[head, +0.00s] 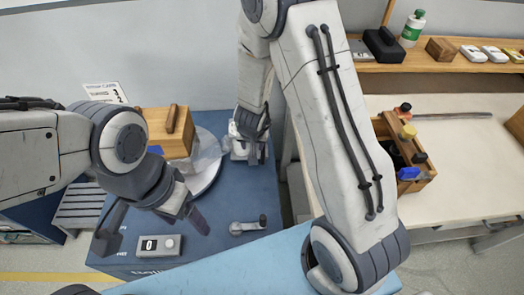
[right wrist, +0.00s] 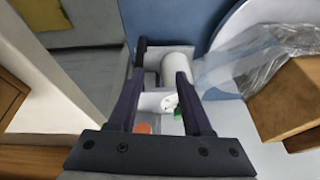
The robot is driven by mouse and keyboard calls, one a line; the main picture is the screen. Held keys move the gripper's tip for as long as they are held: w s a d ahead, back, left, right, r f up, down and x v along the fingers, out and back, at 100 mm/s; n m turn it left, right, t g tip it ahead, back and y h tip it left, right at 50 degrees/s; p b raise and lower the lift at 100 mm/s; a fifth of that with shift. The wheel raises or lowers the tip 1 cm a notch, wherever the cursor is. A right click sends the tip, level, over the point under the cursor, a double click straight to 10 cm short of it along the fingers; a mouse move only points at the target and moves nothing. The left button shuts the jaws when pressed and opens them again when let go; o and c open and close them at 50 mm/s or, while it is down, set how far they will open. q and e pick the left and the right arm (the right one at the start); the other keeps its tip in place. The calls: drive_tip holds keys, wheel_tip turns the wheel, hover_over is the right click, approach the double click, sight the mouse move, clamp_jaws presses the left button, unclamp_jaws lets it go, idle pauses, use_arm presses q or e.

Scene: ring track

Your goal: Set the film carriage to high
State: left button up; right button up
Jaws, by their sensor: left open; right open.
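What looks like the film carriage, a small white unit (head: 238,150), stands beside the turntable at the back of the blue machine top. In the right wrist view a white roll (right wrist: 180,66) and a white block (right wrist: 155,102) show between the fingers. My right gripper (head: 252,130) is open, its fingers (right wrist: 160,85) on either side of this white unit; I cannot tell whether they touch it. My left gripper (head: 155,220) is open and empty above the front of the blue top, close to a grey control box (head: 166,246). The carriage's height setting is not readable.
A wooden box (head: 168,130) with clear film sits on the white turntable (head: 208,180). A small crank (head: 248,226) lies on the blue top (head: 235,200). A bench (head: 450,180) with a wooden caddy (head: 412,180) stands right, under a shelf (head: 450,66).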

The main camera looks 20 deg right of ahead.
sight(263, 154)
drive_tip(key=shift+m+h, duration=0.4)
drive_tip(key=shift+h, duration=0.2)
drive_tip(key=d+b+x, duration=0.1)
drive_tip(key=x, duration=0.3)
drive_tip(key=b+x, duration=0.1)
drive_tip(key=x, duration=0.3)
drive_tip(key=d+b+x, duration=0.1)
drive_tip(key=b+x, duration=0.1)
drive_tip(key=x, duration=0.3)
drive_tip(key=shift+s+d+r, duration=0.2)
drive_tip(key=shift+s+d, duration=0.1)
drive_tip(key=shift+s, duration=0.1)
clamp_jaws()
